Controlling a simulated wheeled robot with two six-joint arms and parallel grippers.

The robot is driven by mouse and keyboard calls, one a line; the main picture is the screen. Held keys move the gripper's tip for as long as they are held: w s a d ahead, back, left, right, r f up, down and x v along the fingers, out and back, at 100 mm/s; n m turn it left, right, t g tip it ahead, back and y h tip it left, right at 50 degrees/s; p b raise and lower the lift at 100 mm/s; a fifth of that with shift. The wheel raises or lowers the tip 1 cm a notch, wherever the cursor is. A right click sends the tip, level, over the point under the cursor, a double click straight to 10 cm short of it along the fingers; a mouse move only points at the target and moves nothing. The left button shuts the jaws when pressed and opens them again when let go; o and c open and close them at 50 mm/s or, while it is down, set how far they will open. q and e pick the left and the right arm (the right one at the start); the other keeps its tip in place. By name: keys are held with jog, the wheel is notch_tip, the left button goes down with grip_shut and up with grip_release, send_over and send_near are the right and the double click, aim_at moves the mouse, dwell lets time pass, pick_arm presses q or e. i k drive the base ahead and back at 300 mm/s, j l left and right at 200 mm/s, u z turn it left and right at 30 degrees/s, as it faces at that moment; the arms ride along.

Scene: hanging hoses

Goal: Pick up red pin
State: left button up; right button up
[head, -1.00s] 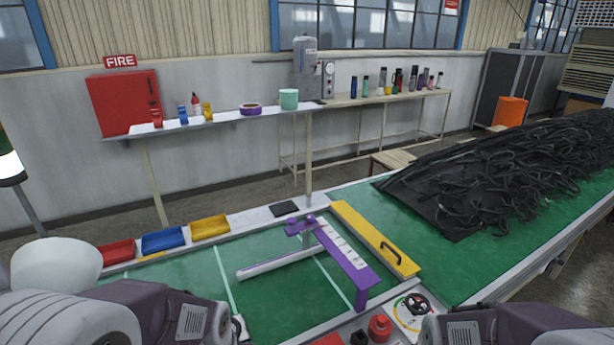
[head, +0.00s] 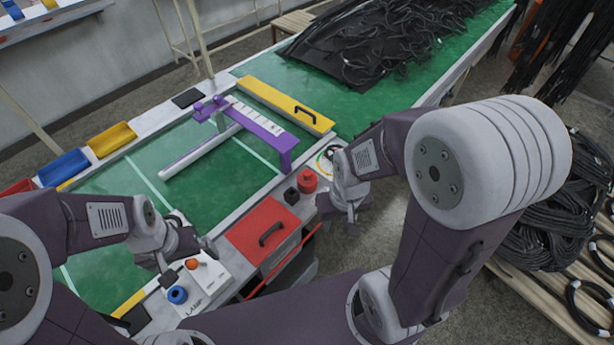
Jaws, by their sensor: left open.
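No red thing shows clearly as a pin. A red round-topped knob (head: 308,181) stands on the bench edge beside a small black block (head: 291,195). My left gripper (head: 172,268) is open above the near bench edge, close to the control box (head: 205,283) with a blue ring and an orange button; nothing shows between its fingers. My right gripper (head: 340,212) hangs just right of the red knob, apart from it; its fingers are small and I cannot tell whether they are open.
A purple bracket (head: 262,135) with a grey rod stands on the green bench mat (head: 215,185). A yellow panel (head: 285,105) lies behind it. A red panel with a black handle (head: 262,222) is at the front. Blue (head: 63,166) and yellow (head: 112,139) bins line the left; black hoses are heaped behind.

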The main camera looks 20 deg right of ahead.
aim_at(306, 174)
jog(key=i+l+u, duration=0.15)
jog(key=l+u, duration=0.25)
jog(key=i+l+u, duration=0.1)
jog(key=l+u, duration=0.3)
jog(key=l, duration=0.15)
jog(key=l+u, duration=0.4)
jog(key=l, duration=0.15)
jog(key=l+u, duration=0.4)
jog(key=k+l, duration=0.05)
jog(key=l, duration=0.05)
